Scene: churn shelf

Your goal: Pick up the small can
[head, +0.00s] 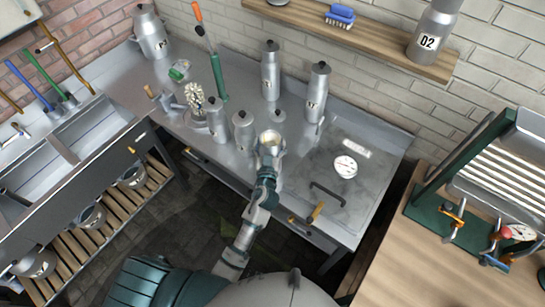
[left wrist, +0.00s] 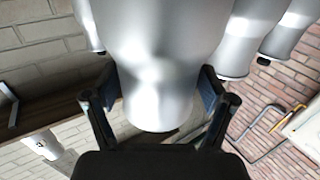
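In the head view my left gripper (head: 269,151) is at the front of the bench, at a small metal can (head: 270,137) with a pale, lit top. The arm and gripper hide most of that can's body. In the left wrist view a smooth silvery can (left wrist: 160,75) fills the middle. The left gripper's fingers (left wrist: 160,88) stand apart on its two sides, near its narrower end, with slim gaps beside it. I cannot tell whether either pad touches it. My right gripper is not in view.
Other metal cans stand close by, one just left (head: 243,130) and taller ones behind (head: 270,72) and (head: 317,90). The bench (head: 350,185) is mostly clear to the right, around a dial. A sink (head: 80,145) is at left.

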